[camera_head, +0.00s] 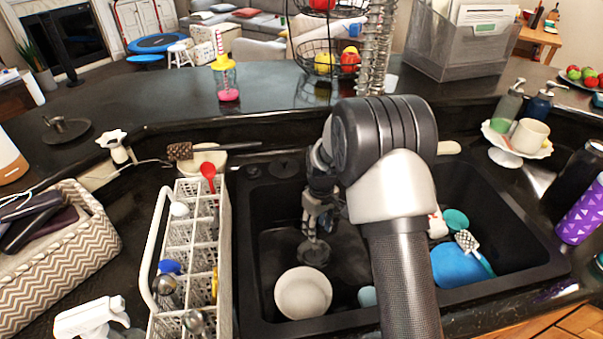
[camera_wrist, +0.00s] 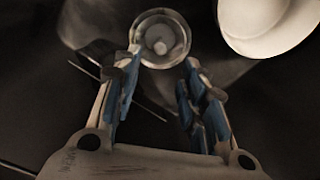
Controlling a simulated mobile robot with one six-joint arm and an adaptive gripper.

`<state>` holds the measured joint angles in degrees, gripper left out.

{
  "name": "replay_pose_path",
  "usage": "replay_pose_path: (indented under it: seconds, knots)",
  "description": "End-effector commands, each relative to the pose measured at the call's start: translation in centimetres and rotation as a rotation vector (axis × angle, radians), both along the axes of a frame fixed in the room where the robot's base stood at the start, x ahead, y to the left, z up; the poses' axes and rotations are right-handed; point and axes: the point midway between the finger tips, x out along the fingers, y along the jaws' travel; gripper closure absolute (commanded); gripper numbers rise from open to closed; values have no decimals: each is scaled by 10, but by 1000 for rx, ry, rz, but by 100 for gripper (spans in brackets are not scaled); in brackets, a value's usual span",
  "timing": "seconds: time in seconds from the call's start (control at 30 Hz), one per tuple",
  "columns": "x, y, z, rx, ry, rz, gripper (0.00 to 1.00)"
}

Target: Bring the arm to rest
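My arm reaches over the black double sink (camera_head: 262,275), with the forearm crossing the middle of the picture. My gripper (camera_head: 316,232) points down into the left basin. In the wrist view, the two blue-padded fingers of my gripper (camera_wrist: 163,72) stand apart with nothing held between them. A round metal drain (camera_wrist: 160,38) shows just beyond the fingertips, on the basin floor. A white bowl (camera_head: 303,293) lies in the left basin, in front of the gripper; it also shows at the top right of the wrist view (camera_wrist: 268,22). My arm hides part of the sink's middle.
A white cutlery rack (camera_head: 190,238) stands left of the sink. A white stand (camera_head: 516,145) with bottles and a cup is at right. A wire fruit basket (camera_head: 325,65) stands behind.

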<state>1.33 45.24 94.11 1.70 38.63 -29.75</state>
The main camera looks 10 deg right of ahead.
Motion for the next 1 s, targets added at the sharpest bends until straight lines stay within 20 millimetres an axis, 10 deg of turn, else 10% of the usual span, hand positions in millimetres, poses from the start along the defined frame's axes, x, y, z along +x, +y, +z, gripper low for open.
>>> replay_pose_path:
  seconds: [0.23,0.47,1.0]
  knots:
    - [-3,0,21,0,-17,-14,61]
    - [-34,2,110,3,-81,-89,61]
    - [-182,6,255,33,-237,-296,61]
